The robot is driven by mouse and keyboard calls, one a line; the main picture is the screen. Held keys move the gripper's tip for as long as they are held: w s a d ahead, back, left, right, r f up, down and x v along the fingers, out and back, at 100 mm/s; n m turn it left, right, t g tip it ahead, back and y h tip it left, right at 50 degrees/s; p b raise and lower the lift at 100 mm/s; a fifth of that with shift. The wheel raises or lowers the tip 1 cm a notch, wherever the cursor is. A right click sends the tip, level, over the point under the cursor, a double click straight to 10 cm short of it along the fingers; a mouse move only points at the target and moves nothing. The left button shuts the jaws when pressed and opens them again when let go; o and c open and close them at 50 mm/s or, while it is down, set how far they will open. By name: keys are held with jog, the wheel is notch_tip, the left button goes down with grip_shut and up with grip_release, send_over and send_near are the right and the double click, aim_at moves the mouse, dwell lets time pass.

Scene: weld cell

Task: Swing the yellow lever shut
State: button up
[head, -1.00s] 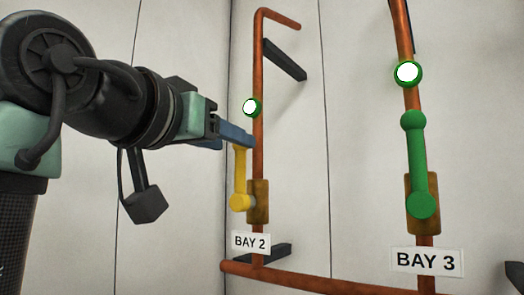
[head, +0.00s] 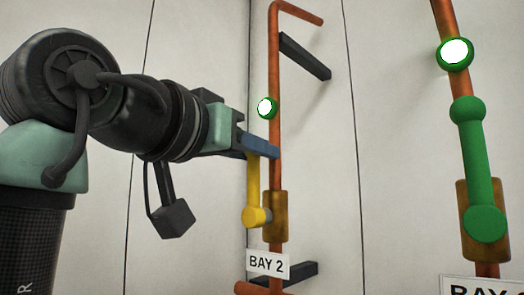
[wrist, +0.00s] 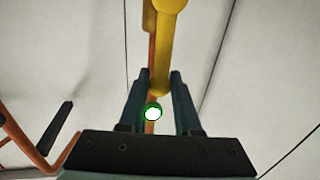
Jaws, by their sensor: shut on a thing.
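The yellow lever (head: 253,187) hangs on the BAY 2 valve, its round hub at the bottom and its arm standing up, roughly in line with the copper pipe (head: 275,70). My gripper (head: 262,147) is shut on the lever's upper end; the blue fingers hide that end in the head view. In the wrist view the lever (wrist: 163,45) comes down from the top and its end lies between the two fingertips of my gripper (wrist: 160,78). The brown valve body (head: 276,216) is behind the hub.
A green lever (head: 476,170) stands upright on the right-hand pipe, below a green-ringed white lamp (head: 454,54). Another such lamp (head: 265,107) is lit just above my gripper. The BAY 2 sign (head: 267,264) is below the valve. Dark brackets (head: 305,57) hold the pipe near the wall.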

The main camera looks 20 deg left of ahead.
grip_shut()
dwell(1.1)
